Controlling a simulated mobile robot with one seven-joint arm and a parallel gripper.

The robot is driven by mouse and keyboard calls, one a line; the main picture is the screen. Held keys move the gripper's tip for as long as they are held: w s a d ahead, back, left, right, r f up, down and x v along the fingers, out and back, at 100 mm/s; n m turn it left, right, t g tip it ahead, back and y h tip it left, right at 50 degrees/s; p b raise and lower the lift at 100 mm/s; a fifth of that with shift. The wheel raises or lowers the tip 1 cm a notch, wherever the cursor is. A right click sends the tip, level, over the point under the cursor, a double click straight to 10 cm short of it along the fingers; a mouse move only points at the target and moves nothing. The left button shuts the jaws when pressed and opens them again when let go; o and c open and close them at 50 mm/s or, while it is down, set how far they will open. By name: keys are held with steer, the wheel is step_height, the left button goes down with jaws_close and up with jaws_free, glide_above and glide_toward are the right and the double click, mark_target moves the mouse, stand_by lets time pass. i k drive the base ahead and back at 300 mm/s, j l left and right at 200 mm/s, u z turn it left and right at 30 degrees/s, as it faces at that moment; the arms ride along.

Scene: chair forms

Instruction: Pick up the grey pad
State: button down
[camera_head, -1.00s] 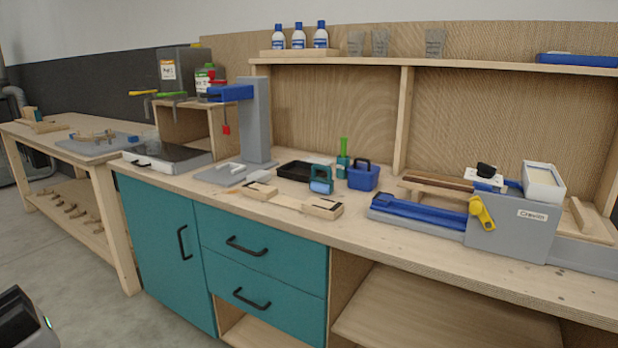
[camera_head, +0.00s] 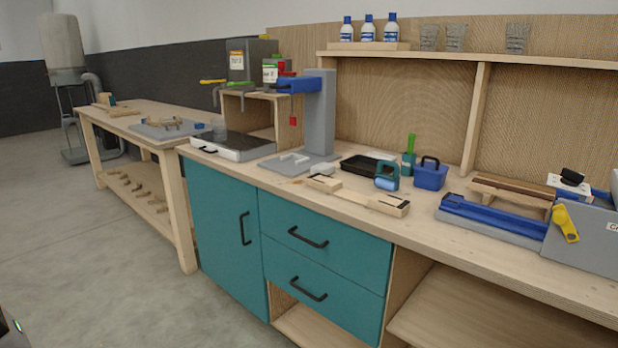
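I cannot tell for sure which thing is the grey pad. Three grey, rough-textured pieces stand on the high shelf: one at the left (camera_head: 429,38), one beside it (camera_head: 456,38) and one farther right (camera_head: 517,39). A small pale grey piece (camera_head: 321,168) lies on the bench by the grey press stand, and a flat grey mat (camera_head: 170,130) lies on the left table. My gripper is not in view.
The teal-fronted bench (camera_head: 330,238) runs across the front. On it are a black tray (camera_head: 362,165), a blue caddy (camera_head: 430,175), a grey press stand (camera_head: 319,115) and a blue-and-grey fixture (camera_head: 495,220). A wooden table (camera_head: 120,118) stands left. The floor at left is clear.

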mark_target(323, 167)
steer(key=i+j+z, duration=0.1)
steer(key=z, duration=0.3)
steer(key=i+j+z, duration=0.1)
steer(key=j+z, duration=0.25)
steer(key=i+j+z, duration=0.15)
steer(key=j, duration=0.15)
steer(key=j+z, duration=0.1)
steer(key=j, duration=0.15)
steer(key=i+j+z, duration=0.15)
steer(key=j, duration=0.15)
steer(key=i+j, duration=0.1)
steer(key=j, duration=0.45)
steer(key=i+j+z, duration=0.1)
steer(key=j, duration=0.4)
steer(key=i+j, duration=0.65)
steer(key=i, duration=0.5)
